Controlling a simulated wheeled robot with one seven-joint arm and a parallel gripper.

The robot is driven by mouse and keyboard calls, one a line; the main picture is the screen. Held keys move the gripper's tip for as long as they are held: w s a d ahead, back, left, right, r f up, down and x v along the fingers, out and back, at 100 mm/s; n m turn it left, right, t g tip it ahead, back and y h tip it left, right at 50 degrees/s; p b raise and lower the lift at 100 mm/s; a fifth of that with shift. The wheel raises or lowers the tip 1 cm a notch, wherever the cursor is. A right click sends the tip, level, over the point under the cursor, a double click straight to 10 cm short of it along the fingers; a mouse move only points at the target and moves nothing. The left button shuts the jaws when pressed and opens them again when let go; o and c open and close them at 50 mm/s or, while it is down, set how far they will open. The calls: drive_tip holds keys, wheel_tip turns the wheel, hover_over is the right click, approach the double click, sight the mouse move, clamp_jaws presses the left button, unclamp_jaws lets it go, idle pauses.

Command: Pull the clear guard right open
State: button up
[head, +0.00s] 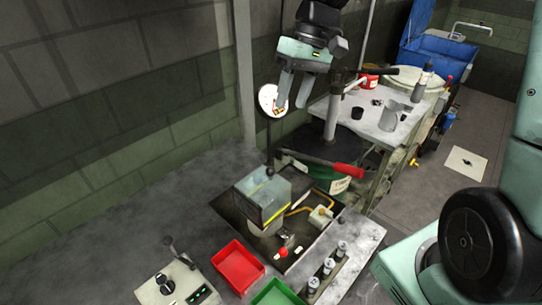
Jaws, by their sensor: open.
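The clear guard (262,192) is a see-through box with a yellow strip along its lower right edge. It sits over the left part of the bolt former's dark bed (308,244), in the lower middle of the head view. I cannot tell how far open it is. My gripper (292,106) is above and a little right of the guard in the picture, well apart from it. Its two grey fingers point down, spread and empty.
A red-handled lever (345,170) is at right. Red (238,266) and green (277,293) trays and a lever box (178,284) are in front. Bare bench lies left.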

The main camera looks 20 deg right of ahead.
sight(272, 168)
drive_tip(key=p+x, duration=0.2)
drive_tip(key=x, duration=1.5)
drive_tip(key=shift+s+f+p, duration=0.1)
drive_tip(key=shift+p, duration=0.25)
